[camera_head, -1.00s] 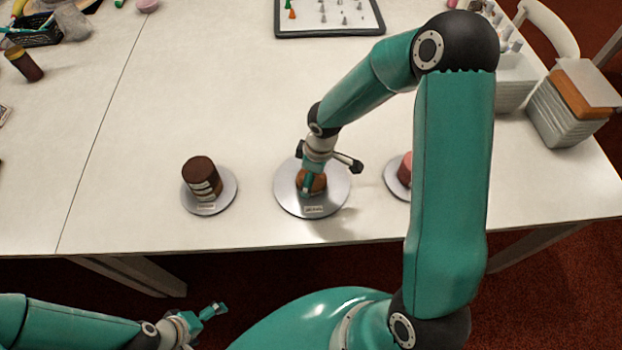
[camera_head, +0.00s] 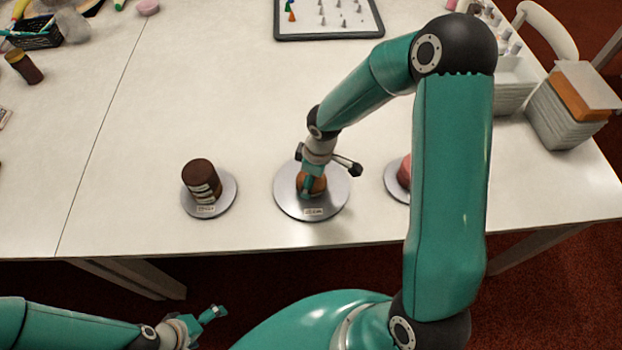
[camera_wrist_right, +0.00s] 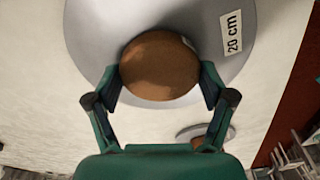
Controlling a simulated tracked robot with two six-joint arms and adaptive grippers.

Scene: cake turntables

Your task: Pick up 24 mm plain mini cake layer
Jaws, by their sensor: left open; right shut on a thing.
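A round brown cake layer (camera_head: 319,185) sits on the middle silver turntable (camera_head: 335,202). In the right wrist view the cake layer (camera_wrist_right: 160,66) shows from above with a plain brown top. My right gripper (camera_head: 310,187) reaches down over it. In the wrist view the right gripper's two fingers (camera_wrist_right: 160,85) press against opposite sides of it, and it still appears to be over the turntable. The turntable carries a label reading 20 cm (camera_wrist_right: 232,33). My left gripper (camera_head: 213,314) is open and empty, low in front of the table.
A dark layered cake (camera_head: 200,180) stands on the left turntable (camera_head: 228,195). A pink cake (camera_head: 404,172) on the right turntable (camera_head: 394,190) is partly hidden by my right arm. A tray with small cones (camera_head: 330,35) lies at the back. The table between is clear.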

